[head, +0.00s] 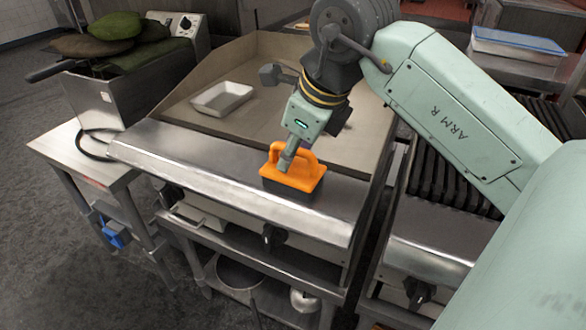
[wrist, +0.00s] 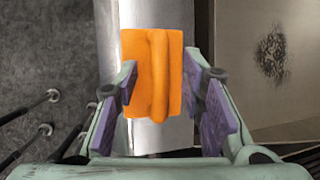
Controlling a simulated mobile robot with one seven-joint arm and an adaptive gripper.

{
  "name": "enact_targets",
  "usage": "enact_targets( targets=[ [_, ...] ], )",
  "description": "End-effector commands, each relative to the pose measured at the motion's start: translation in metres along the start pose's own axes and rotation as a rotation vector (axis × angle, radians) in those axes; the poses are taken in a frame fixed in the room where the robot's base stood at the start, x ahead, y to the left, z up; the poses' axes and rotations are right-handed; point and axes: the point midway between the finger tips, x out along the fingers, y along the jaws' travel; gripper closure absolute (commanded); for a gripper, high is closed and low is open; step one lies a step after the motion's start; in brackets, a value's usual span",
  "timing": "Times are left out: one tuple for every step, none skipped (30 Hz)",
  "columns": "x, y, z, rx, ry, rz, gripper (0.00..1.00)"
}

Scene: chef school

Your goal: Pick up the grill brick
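The grill brick (head: 293,178) has an orange body with a raised loop handle and a dark block underneath. It rests on the steel front ledge of the flat-top griddle. In the wrist view the grill brick (wrist: 158,75) shows from above, with its handle running lengthwise down the middle. My gripper (wrist: 161,85) is open, with one purple-padded finger on each side of the brick's handle and gaps between. In the head view my gripper (head: 287,160) reaches down to the handle, and one fingertip overlaps it. Whether the fingers touch the orange base is hard to tell.
A white rectangular tray (head: 222,98) sits on the griddle plate (head: 262,75) behind the ledge. A fryer with green and brown cloth-like items (head: 115,27) stands at left. A slatted grill (head: 440,175) is at right, under my arm. The ledge (head: 200,158) left of the brick is clear.

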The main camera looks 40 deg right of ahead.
Motion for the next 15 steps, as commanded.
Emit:
enact_targets(
  targets=[
    [0.0027,-0.0001,0.0003,0.0,-0.001,0.0,0.64],
    [0.0038,-0.0002,0.0002,0.0,-0.001,-0.001,0.64],
    [0.0046,-0.0002,0.0001,0.0,-0.001,-0.001,0.64],
    [0.0048,-0.0002,0.0001,0.0,-0.001,-0.001,0.64],
    [0.0049,-0.0002,0.0,0.0,-0.001,-0.001,0.64],
    [0.0048,-0.0002,0.0,0.0,-0.001,-0.001,0.64],
    [0.0048,-0.0002,0.0,0.0,-0.001,-0.001,0.64],
    [0.0047,-0.0002,0.0,0.0,-0.001,-0.001,0.64],
    [0.0047,-0.0002,0.0,0.0,-0.001,-0.001,0.66],
    [0.0047,-0.0002,0.0,0.0,-0.001,-0.001,0.68],
    [0.0046,-0.0002,0.0,0.0,-0.001,-0.001,0.7],
    [0.0046,-0.0002,0.0,0.0,-0.001,-0.001,0.72],
    [0.0046,-0.0002,0.0,0.0,-0.001,-0.001,0.74],
    [0.0045,-0.0002,0.0,0.0,-0.001,-0.001,0.76],
    [0.0045,-0.0002,0.0,0.0,-0.001,-0.001,0.79]
  ],
)
